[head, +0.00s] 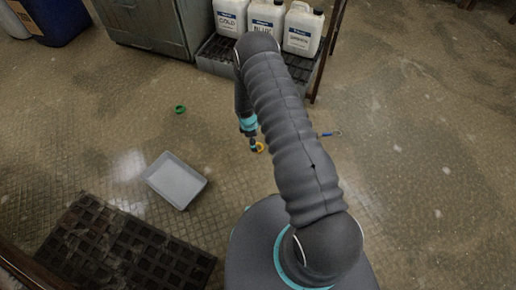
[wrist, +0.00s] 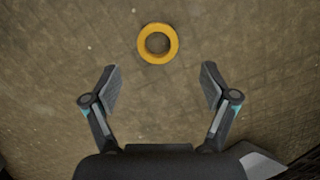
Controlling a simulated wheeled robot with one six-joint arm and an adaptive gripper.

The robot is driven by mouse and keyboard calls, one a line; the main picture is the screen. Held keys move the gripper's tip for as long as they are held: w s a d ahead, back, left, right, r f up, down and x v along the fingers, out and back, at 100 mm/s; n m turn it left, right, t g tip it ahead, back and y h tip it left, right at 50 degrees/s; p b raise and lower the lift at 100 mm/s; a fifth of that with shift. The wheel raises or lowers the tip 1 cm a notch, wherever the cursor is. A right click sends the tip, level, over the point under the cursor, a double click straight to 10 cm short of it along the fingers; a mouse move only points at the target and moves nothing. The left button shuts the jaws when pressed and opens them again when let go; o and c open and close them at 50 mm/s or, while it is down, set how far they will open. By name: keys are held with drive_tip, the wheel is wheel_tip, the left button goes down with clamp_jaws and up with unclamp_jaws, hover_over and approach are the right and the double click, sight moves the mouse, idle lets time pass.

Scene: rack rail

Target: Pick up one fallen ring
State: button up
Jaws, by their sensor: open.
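A yellow ring (wrist: 143,44) lies flat on the floor in the wrist view, ahead of my gripper (wrist: 159,88) and roughly centred between its fingers. My gripper is open and empty, with the fingers spread and apart from the ring. In the head view the yellow ring (head: 260,147) shows just beside my gripper (head: 253,148), partly hidden by it. A green ring (head: 180,109) lies on the floor further left in the head view.
A grey tray (head: 176,181) stands on the floor at left, near a dark grid mat (head: 120,250). A small blue tool-like object (head: 330,134) lies right of my arm. White jugs (head: 303,30) stand on a low rack at the back, beside a cabinet (head: 160,28). Floor around the rings is clear.

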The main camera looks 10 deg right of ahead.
sight(259, 149)
drive_tip(key=shift+d+f, duration=0.25)
drive_tip(key=shift+f, duration=0.6)
drive_tip(key=shift+d+f, duration=0.2)
drive_tip(key=shift+f, duration=0.7)
drive_tip(key=shift+d+f, duration=0.25)
drive_tip(key=shift+f, duration=0.6)
drive_tip(key=c, duration=1.3)
drive_tip(key=shift+o, duration=0.2)
